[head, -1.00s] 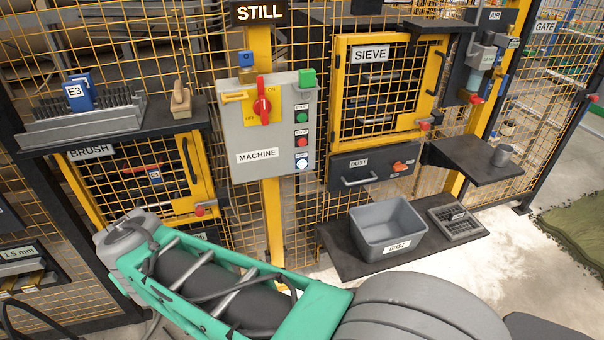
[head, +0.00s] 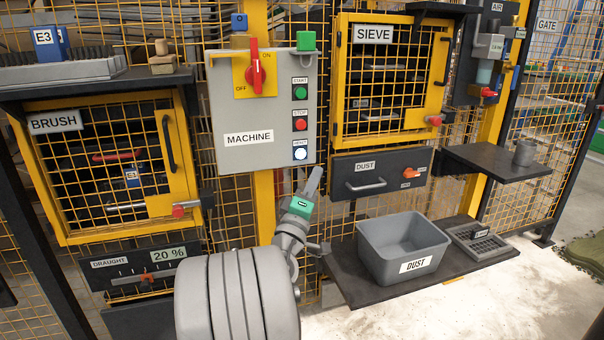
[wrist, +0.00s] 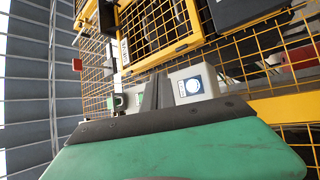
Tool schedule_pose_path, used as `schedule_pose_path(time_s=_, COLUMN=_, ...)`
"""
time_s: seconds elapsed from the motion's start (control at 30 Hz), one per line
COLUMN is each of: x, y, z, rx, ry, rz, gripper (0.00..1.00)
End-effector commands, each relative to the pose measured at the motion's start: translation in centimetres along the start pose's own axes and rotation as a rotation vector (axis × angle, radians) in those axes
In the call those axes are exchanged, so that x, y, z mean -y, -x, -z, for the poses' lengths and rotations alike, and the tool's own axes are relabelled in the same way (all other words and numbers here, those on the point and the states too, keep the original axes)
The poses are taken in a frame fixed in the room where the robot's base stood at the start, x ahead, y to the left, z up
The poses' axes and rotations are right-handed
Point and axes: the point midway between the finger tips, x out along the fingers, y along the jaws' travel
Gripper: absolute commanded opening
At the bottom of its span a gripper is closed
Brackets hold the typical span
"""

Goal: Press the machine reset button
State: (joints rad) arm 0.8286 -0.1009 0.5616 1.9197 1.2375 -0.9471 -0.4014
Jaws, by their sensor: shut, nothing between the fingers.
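The grey machine panel (head: 232,110) hangs on the yellow post. On its right side are a green start button (head: 300,93), a red stop button (head: 300,124) and, lowest, the bright white reset button (head: 300,154). The white button also shows in the wrist view (wrist: 194,85), just right of the fingers. My gripper (head: 316,174) is shut and empty. In the head view its fingertips point up, below and slightly right of the reset button. In the wrist view, the shut fingers (wrist: 156,90) look apart from the button; the exact gap is unclear.
A red rotary switch (head: 256,72) sits on the panel's upper left, with a green block (head: 306,41) at its top right corner. The dust drawer (head: 376,174) is to the right. A grey dust bin (head: 374,256) stands on a dark shelf (head: 352,284) below.

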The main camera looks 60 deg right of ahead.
Motion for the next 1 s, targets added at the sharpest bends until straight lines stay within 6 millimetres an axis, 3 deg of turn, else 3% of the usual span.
schedule_pose_path(time_s=0.37, x=0.1, y=-0.6, z=0.5, rx=0.0, ry=-0.005, rz=0.003, gripper=0.0)
schedule_pose_path(time_s=1.0, x=4.1, y=-6.0, z=4.6, rx=0.0, ry=-0.008, rz=0.003, gripper=0.0)
